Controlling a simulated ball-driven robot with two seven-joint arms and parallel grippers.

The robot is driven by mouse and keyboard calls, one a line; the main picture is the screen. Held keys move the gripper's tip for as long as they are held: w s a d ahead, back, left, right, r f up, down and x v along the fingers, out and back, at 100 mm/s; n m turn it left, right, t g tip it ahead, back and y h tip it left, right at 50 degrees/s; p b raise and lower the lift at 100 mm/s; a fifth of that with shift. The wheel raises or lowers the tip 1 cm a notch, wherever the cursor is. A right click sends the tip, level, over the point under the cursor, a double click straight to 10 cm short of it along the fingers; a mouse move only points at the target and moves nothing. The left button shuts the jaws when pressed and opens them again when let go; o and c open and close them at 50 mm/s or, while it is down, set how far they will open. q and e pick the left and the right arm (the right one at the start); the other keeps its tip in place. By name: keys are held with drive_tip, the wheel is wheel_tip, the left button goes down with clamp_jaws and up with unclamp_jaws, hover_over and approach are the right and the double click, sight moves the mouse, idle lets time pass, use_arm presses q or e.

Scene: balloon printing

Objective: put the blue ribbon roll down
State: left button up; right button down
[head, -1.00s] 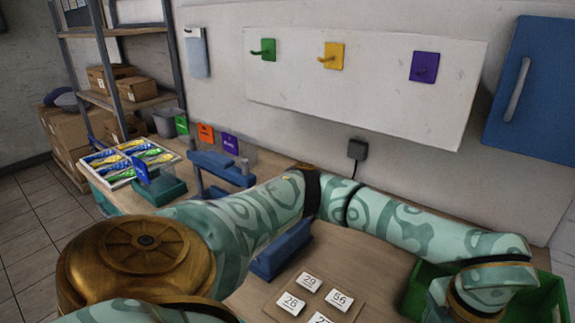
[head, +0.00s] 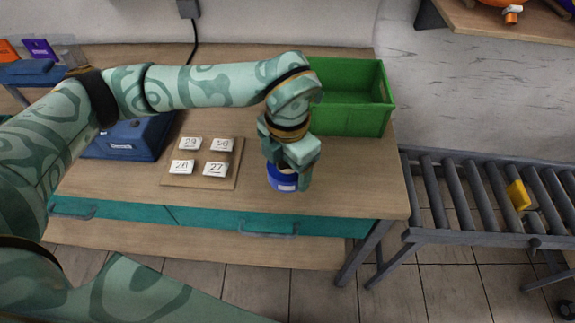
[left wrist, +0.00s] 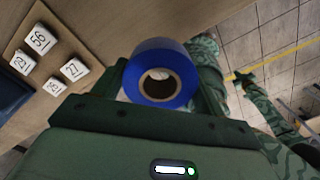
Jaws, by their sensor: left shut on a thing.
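The blue ribbon roll (head: 283,180) is at the front right part of the wooden table in the head view, under my left gripper (head: 288,165). In the left wrist view the blue ribbon roll (left wrist: 150,62) sits between the two fingers of my left gripper (left wrist: 160,85), with its brown core facing the camera. My left gripper is shut on it. The roll is at or just above the table top; I cannot tell if it touches.
A board with several numbered white tiles (head: 236,175) lies left of the roll. A green crate (head: 345,122) stands behind it. A blue box (head: 125,140) is farther left. The table's front edge is close to the roll. A roller conveyor (head: 480,235) stands at the right.

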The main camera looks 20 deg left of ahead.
use_arm(q)
drive_tip(key=w+f, duration=0.1)
drive_tip(key=f, duration=0.1)
drive_tip(key=w+f+b, duration=0.1)
drive_tip(key=w, duration=0.1)
drive_tip(key=w+a+f, duration=0.1)
drive_tip(key=w+f, duration=0.1)
drive_tip(key=shift+w+f+b, duration=0.1)
drive_tip(key=shift+f+b, duration=0.2)
drive_tip(key=shift+f, duration=0.05)
drive_tip(key=f, duration=0.1)
drive_tip(key=f+b, duration=0.1)
drive_tip(key=f, duration=0.2)
drive_tip(key=shift+w+a, duration=0.1)
drive_tip(key=shift+w, duration=0.2)
drive_tip(key=shift+r, duration=0.15)
drive_tip(key=o, duration=1)
wheel_tip(320, 180, up, 12)
drive_tip(key=p, duration=0.2)
drive_tip(key=shift+p, duration=0.35)
